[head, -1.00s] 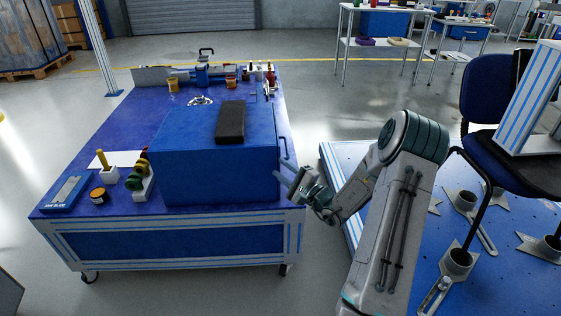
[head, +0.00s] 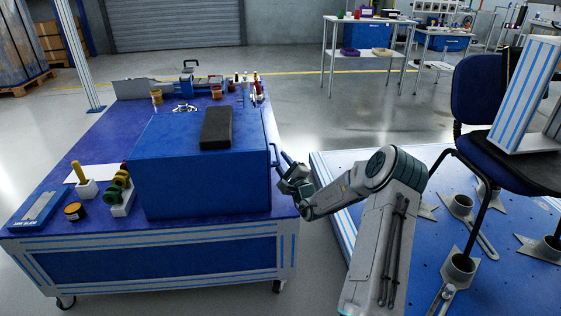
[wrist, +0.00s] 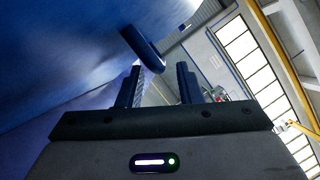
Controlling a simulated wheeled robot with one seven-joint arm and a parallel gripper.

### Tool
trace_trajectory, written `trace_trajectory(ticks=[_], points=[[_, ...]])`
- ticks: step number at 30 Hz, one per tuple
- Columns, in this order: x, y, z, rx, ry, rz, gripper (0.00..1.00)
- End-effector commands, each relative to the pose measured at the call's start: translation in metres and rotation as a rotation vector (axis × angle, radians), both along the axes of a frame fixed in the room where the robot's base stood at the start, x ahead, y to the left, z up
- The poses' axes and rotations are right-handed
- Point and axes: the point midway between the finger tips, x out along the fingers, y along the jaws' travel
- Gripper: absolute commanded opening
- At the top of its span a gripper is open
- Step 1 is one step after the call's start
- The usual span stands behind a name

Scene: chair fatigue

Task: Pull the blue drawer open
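The blue drawer unit (head: 190,185) is a box on the blue workbench, and its drawer face is on the right side, seen edge-on. A blue bar handle (head: 271,142) stands out from that face. In the wrist view the handle (wrist: 143,48) hangs just ahead of the fingertips, in line with the gap between them. My gripper (head: 284,165) is beside the handle on its right; it also shows in the wrist view (wrist: 158,82) with two dark fingers apart and nothing gripped. The drawer looks shut. Contact between handle and fingers cannot be told.
A black block (head: 216,128) lies on top of the drawer unit. The workbench (head: 85,150) carries small tools and jars. A blue perforated platform (head: 400,220) with metal fixtures and a chair (head: 490,105) stands at the right. A narrow floor gap separates platform and bench.

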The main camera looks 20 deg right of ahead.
Motion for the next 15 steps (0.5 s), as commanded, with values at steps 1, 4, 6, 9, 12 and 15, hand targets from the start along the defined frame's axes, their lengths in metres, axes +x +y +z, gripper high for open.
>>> trace_trajectory(ticks=[1, 4, 6, 9, 12, 15], points=[[0.008, 0.001, 0.0, 0.0, -0.003, 0.001, 0.33], [0.019, 0.001, 0.003, -0.001, -0.001, 0.0, 0.33], [0.024, 0.001, 0.004, -0.002, -0.001, -0.001, 0.33], [0.028, 0.001, 0.006, -0.001, -0.001, -0.001, 0.33], [0.029, 0.001, 0.007, -0.001, -0.001, -0.001, 0.33], [0.029, 0.001, 0.007, -0.001, 0.0, -0.001, 0.33]])
